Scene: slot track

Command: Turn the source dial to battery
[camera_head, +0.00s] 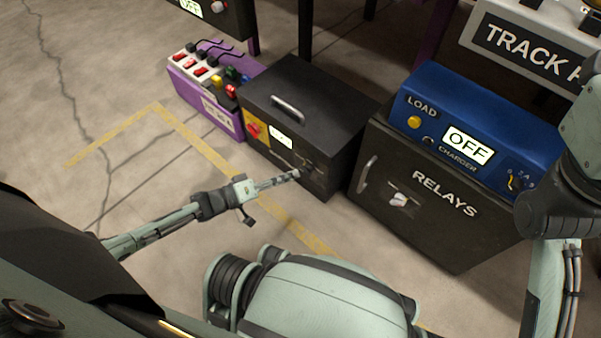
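A black box (322,103) with a top handle stands on the floor near the middle. Its front has a red rotary switch (253,129) on a yellow plate, a small lit display (281,137) and dark fittings at the right. I cannot read the small labels, so I cannot tell which control is the source dial. A small dial (514,182) also shows on the blue charger (487,111). My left gripper (297,174) points right, its tip close in front of the black box's lower front; contact is unclear. My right gripper is out of view.
The charger, its display reading OFF, sits on a dark RELAYS cabinet (394,218) right of the black box. A purple box (200,102) with switches and cables stands left. Yellow tape (195,142) marks the floor; open floor lies left.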

